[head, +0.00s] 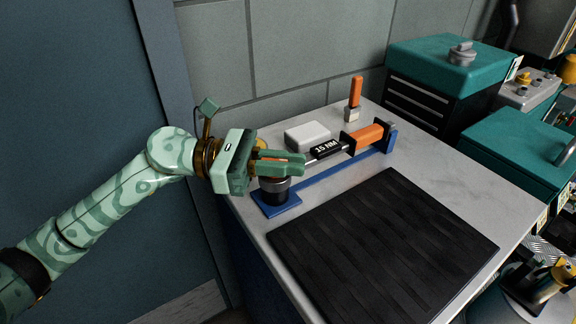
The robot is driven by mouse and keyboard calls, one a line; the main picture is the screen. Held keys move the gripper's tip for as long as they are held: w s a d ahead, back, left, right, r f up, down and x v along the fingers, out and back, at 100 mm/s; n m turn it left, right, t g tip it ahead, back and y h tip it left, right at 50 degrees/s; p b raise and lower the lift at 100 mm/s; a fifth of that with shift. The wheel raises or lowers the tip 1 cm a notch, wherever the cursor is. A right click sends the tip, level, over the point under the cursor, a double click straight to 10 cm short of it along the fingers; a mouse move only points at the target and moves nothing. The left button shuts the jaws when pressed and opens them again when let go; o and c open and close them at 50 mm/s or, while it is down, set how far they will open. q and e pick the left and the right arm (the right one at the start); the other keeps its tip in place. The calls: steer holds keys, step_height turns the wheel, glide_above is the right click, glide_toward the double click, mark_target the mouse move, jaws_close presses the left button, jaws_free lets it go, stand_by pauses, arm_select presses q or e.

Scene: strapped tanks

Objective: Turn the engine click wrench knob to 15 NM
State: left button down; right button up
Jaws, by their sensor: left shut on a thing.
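The click wrench lies along a blue stand (325,180) on the light worktop. Its orange handle (366,136) is at the right end, and a black label (326,149) on its shaft reads 15 NM. A dark round knob with a metal collar (274,189) stands at the stand's left end. My left gripper (298,166) reaches in from the left over this end, its green fingers closed at the top of the knob. The fingers hide most of what they grip. My right gripper is not in view.
A black ribbed mat (385,245) lies in front of the stand. A white box (307,136) and an upright orange-handled tool (355,98) stand behind it. Teal cases (450,60) stand to the right, and a grey wall is behind.

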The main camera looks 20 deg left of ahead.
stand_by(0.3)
arm_select(q)
steer(key=c, duration=1.5)
jaws_free()
steer(key=shift+a, duration=0.1)
steer(key=p+v, duration=0.1)
steer(key=v, duration=1)
steer(key=shift+a, duration=0.4)
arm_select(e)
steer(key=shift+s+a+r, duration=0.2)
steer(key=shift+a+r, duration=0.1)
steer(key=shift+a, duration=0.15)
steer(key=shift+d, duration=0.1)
